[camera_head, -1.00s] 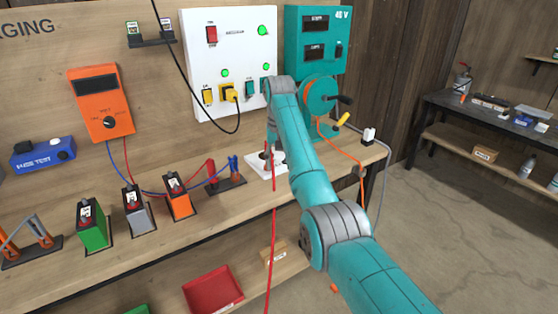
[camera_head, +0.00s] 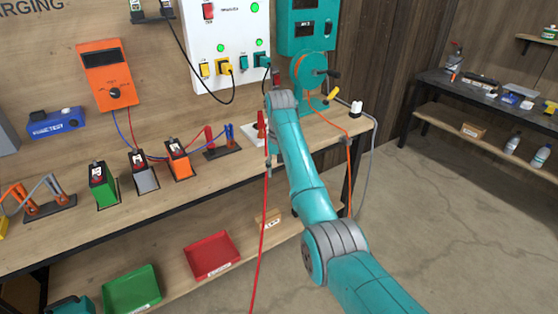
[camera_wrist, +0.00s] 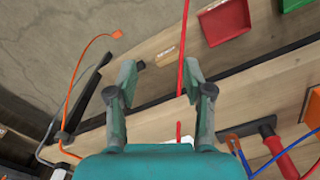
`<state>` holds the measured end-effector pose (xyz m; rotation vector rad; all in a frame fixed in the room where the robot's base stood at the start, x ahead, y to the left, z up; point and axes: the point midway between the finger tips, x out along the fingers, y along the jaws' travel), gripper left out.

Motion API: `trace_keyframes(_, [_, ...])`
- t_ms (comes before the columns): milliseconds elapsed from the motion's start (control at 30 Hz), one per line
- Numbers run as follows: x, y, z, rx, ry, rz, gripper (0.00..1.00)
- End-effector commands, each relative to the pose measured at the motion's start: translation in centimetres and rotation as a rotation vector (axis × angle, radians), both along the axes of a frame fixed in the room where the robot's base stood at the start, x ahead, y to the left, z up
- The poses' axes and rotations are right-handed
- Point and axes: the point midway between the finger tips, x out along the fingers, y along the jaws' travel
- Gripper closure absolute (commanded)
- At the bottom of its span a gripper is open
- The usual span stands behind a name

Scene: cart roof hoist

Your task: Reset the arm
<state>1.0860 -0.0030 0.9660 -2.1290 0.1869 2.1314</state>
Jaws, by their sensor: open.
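My arm (camera_head: 312,190) reaches over the workbench (camera_head: 225,180) in the head view. Its end hides most of the gripper there. In the wrist view my gripper (camera_wrist: 160,80) has its two fingers spread wide, with nothing held between them. A red cable (camera_wrist: 181,75) runs past the right fingertip; I cannot tell whether it touches. The same red cable (camera_head: 264,220) hangs down past the bench front in the head view. A white pad (camera_head: 259,130) on the bench is partly hidden behind the arm.
Green (camera_head: 103,185), grey (camera_head: 143,170) and orange (camera_head: 178,160) batteries stand on the bench. A white panel (camera_head: 215,45) with plugs and a teal reel unit (camera_head: 308,35) are on the wall. Red (camera_head: 211,255) and green (camera_head: 132,290) trays lie on the shelf below. Floor (camera_head: 440,220) is clear at right.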

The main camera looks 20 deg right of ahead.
Motion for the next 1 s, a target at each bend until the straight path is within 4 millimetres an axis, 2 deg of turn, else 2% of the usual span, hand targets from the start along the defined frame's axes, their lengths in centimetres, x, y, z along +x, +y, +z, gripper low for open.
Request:
trace_keyframes(533, [-0.2,0.0,-0.5,0.000,-0.001,0.002,0.49])
trace_keyframes(633, [-0.3,0.0,-1.6,0.000,-0.006,0.003,0.49])
trace_keyframes(767, [-0.9,0.0,-5.5,0.000,-0.040,0.008,0.49])
trace_keyframes(1000, [-3.6,0.1,-15.8,-0.002,-0.155,0.024,0.49])
